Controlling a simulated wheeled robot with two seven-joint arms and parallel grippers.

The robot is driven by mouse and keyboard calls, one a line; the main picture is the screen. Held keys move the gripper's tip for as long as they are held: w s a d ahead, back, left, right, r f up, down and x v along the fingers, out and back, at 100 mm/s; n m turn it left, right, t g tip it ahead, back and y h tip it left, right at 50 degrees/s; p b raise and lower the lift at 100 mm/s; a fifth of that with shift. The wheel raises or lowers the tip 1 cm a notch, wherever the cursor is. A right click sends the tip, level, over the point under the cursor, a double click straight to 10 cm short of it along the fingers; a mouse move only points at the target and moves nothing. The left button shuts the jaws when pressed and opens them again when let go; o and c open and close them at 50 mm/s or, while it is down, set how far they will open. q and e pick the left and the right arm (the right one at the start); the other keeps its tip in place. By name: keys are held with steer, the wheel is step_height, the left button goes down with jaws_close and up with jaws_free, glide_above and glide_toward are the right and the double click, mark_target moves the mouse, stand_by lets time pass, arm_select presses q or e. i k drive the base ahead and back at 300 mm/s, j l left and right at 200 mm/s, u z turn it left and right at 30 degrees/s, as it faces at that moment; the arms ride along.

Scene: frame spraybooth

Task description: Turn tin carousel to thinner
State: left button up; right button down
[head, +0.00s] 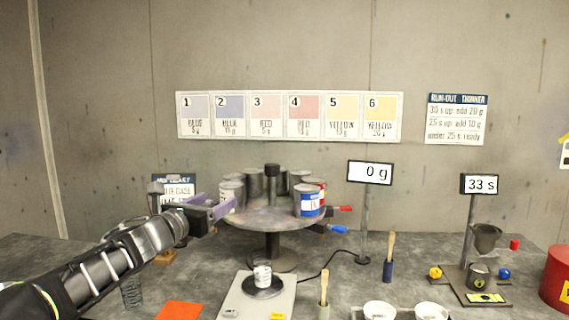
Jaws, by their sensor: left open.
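The tin carousel is a round grey turntable (265,218) on a dark pedestal, in the middle of the head view. Several tins stand around its rim. A blue-labelled tin (307,201) is at the front right, with a red one partly behind it. The tins at the left and back look plain grey; I cannot tell which tin is thinner. A red tab (342,208) and a blue tab (337,229) stick out at the right rim. My left gripper (214,207) is open at the left rim, its purplish fingers close to the turntable; contact is unclear. My right gripper is out of view.
A scale with a small cup (262,274) stands in front of the carousel, its display (370,172) reading 0 g. A brush (389,258) and a stand with a funnel cup (487,238) are at the right. A red can (557,281) is at the right edge.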

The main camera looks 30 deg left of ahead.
mark_target(276, 208)
steer(key=i+j, duration=0.1)
steer(key=i, duration=0.85)
